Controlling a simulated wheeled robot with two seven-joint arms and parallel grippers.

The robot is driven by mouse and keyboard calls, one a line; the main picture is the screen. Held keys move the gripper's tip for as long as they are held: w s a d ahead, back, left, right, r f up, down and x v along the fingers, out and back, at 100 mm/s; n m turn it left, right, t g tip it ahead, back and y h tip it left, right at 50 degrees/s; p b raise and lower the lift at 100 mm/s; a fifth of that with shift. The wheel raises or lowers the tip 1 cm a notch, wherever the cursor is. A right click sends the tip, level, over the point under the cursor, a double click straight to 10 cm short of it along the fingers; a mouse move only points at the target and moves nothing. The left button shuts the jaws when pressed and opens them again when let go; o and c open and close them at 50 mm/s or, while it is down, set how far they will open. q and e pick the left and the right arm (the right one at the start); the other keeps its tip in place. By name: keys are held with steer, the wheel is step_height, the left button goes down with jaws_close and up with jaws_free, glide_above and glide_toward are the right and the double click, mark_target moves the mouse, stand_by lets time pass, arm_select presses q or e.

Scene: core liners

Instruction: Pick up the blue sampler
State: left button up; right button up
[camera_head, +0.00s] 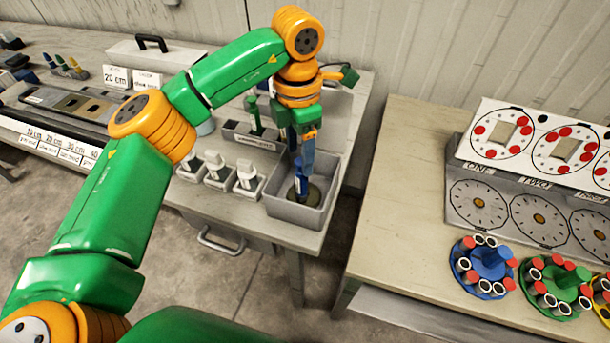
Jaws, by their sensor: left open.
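The blue sampler (307,156) stands roughly upright in a grey open bin (292,212) at the right end of the left table. Its lower end is over a dark round patch on the bin floor. My left gripper (301,146) points down from above, open, with its fingers at the sampler's upper part. I cannot tell whether the fingers touch it, since gripper and sampler overlap in the picture. My right gripper is out of view.
A grey holder with a green sampler (254,117) stands just behind the bin. Several white-topped pieces (215,166) sit left of it. A white lidded box (150,55) is at the back. The right table (400,190) holds dial panels and coloured carousels; its left part is clear.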

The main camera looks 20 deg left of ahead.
mark_target(302, 187)
arm_select(q)
steer(key=f+p, duration=0.2)
steer(key=shift+s+d+f, duration=0.2)
steer(key=shift+s+f, duration=0.1)
steer(key=shift+s, duration=0.1)
step_height(302, 187, down, 3)
steer(key=shift+w+r, duration=0.1)
steer(key=shift+r, duration=0.1)
steer(key=shift+w+f, duration=0.1)
steer(key=shift+f, duration=0.05)
jaws_close()
stand_by(0.6)
